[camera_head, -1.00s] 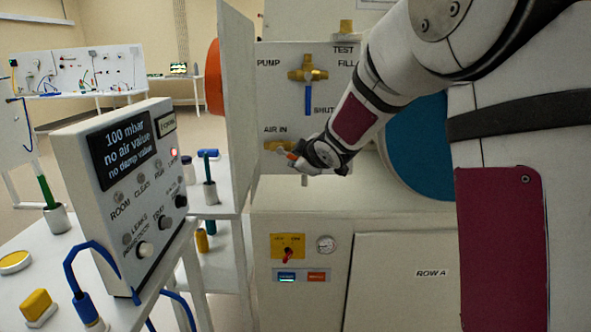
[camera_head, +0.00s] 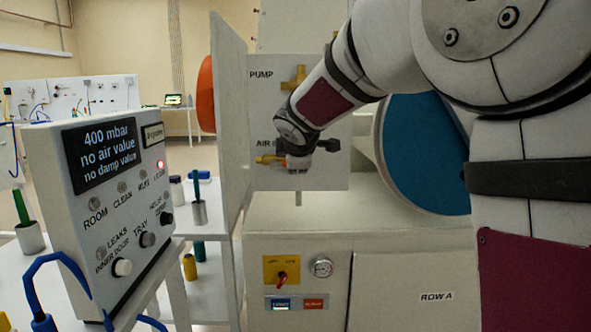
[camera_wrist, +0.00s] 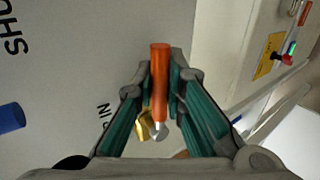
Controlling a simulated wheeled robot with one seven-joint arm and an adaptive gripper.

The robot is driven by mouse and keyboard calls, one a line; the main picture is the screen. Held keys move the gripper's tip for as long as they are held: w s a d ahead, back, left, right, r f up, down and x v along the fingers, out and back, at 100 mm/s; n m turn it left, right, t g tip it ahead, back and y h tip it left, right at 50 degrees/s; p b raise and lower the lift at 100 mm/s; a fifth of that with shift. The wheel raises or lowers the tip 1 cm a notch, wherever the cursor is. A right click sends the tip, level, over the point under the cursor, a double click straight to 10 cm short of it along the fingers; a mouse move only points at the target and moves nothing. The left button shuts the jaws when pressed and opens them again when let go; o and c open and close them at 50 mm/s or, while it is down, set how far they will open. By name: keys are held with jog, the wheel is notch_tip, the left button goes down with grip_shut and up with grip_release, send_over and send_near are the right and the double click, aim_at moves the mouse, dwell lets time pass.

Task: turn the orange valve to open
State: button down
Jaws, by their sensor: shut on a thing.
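The orange valve handle (camera_wrist: 159,75) stands between my fingers in the wrist view, its rounded end reaching past the fingertips. Its brass valve body (camera_wrist: 143,124) shows behind it on the grey panel, beside a partly hidden "IN" label. My gripper (camera_wrist: 160,88) is shut on the orange handle, with a green-sided finger on either side. In the head view my gripper (camera_head: 298,162) is at the AIR IN fitting (camera_head: 268,158), low on the panel. My wrist hides most of the valve there, so the handle's exact angle is hard to tell.
A control box (camera_head: 95,200) at the left reads "400 mbar, no air value, no damp value". A white upright plate (camera_head: 230,150) stands close left of the valve panel. A blue round door (camera_head: 430,150) is at the right. A blue handle (camera_wrist: 12,117) shows in the wrist view.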

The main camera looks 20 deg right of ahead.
dwell(0.3)
jog(key=c, duration=1.6)
grip_release()
jog(key=shift+c, duration=0.2)
jog(key=v, duration=1.2)
